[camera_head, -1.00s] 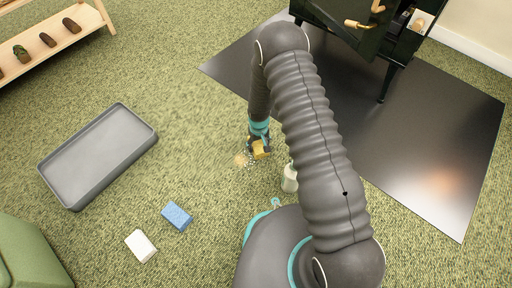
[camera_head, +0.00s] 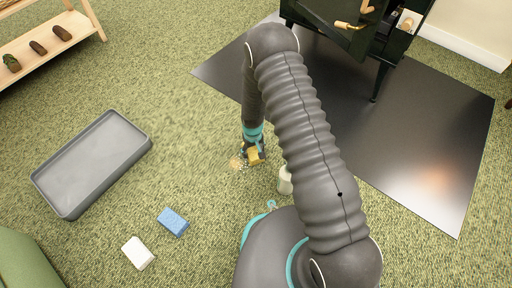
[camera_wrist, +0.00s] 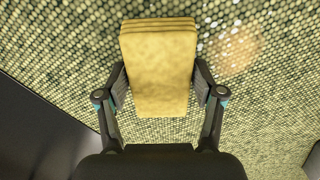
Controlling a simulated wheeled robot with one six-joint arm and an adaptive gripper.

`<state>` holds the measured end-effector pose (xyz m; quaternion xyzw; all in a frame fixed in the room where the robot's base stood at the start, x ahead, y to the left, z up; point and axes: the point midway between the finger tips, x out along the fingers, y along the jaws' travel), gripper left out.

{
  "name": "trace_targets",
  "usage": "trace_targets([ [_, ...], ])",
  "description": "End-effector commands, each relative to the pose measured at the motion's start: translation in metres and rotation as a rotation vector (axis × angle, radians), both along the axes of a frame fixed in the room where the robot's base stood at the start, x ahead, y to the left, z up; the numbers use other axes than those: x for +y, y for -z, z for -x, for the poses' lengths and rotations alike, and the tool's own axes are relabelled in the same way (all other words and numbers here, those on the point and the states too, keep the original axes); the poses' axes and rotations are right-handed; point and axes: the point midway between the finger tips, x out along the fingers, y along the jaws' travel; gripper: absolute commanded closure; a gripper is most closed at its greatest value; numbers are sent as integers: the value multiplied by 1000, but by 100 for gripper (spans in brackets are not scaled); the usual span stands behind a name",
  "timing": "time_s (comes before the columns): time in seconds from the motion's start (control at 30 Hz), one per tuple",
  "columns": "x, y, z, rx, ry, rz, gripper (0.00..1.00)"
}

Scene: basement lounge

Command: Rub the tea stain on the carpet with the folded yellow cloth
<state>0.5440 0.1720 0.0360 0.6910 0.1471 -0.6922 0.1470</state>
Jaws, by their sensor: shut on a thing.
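The folded yellow cloth (camera_wrist: 158,70) is held between the two fingers of my gripper (camera_wrist: 160,88) in the wrist view. In the head view the cloth (camera_head: 255,157) shows at the end of my gripper (camera_head: 253,149), low over the carpet. The tea stain (camera_head: 235,163) is a small orange-brown patch just left of the cloth, with pale specks beside it. In the wrist view the stain (camera_wrist: 236,50) lies to the upper right of the cloth, beside it and uncovered. I cannot tell whether the cloth touches the carpet.
A white bottle-like item (camera_head: 285,180) stands close to the right of my gripper, partly hidden by my arm. A blue sponge (camera_head: 173,222), a white block (camera_head: 138,253) and a grey tray (camera_head: 68,209) lie to the left. A dark mat (camera_head: 430,160) lies right, under a black cabinet (camera_head: 335,38).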

Motion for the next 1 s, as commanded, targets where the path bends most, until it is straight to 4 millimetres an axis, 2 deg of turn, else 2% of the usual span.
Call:
trace_targets([
  [1.0,31,2,40,1,-1,0,72],
])
